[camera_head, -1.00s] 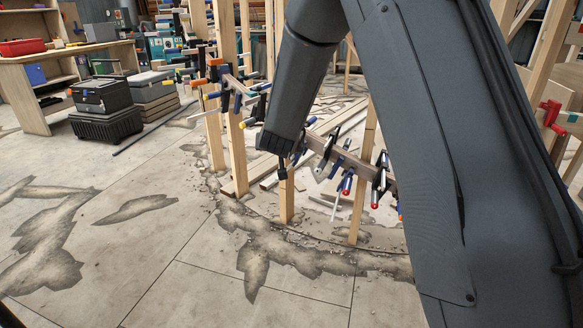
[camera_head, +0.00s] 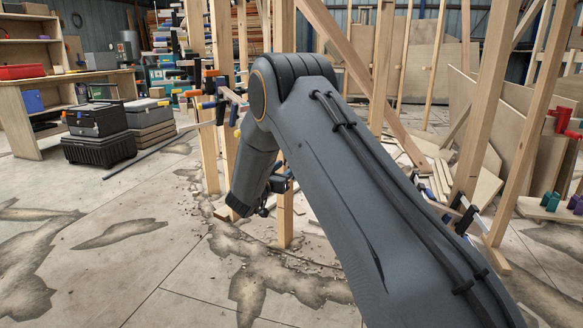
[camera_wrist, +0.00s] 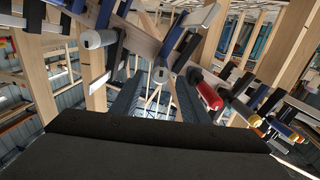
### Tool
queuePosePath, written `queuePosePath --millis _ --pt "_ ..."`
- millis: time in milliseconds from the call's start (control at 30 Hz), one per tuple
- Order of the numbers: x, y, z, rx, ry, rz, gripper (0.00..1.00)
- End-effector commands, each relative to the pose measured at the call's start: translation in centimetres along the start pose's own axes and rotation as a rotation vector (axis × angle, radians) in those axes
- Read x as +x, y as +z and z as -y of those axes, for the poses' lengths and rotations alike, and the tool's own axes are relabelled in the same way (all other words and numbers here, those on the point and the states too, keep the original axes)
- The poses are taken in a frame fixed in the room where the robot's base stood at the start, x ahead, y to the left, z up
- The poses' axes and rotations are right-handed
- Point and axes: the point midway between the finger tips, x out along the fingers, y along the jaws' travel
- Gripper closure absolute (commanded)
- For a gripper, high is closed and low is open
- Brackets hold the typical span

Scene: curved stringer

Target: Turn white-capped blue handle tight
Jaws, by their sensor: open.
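In the wrist view, a clamp with a blue handle (camera_wrist: 176,40) ending in a pale cap hangs from the wooden stringer (camera_wrist: 138,35), just beyond my fingertips. A second pale-capped clamp (camera_wrist: 95,39), with blue behind it, is at upper left; I cannot tell for sure which is the task's handle. My gripper (camera_wrist: 155,95) is open, its two dark fingers apart with nothing between them. In the head view my arm hides most of the stringer and its clamps, and the gripper's fingers cannot be made out.
A red-handled clamp (camera_wrist: 209,95) is close to the right finger, with more clamps farther right. Wooden posts (camera_head: 285,215) stand around the stringer.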

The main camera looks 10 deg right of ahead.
Motion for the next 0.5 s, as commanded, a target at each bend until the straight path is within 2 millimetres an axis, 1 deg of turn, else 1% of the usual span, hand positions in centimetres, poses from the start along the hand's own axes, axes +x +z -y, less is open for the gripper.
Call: queuePosePath --millis 33,100,233,333,500 --pt "1.0 0.2 0.0 0.001 0.002 -0.001 0.59" --pt "2.1 0.2 -0.1 0.000 0.002 0.000 0.59" --pt "3.8 0.2 0.0 0.000 0.000 0.000 0.59" --pt "4.8 0.2 0.0 -0.001 0.000 0.000 0.59" --pt "5.3 0.1 0.1 -0.001 -0.002 0.000 0.59"
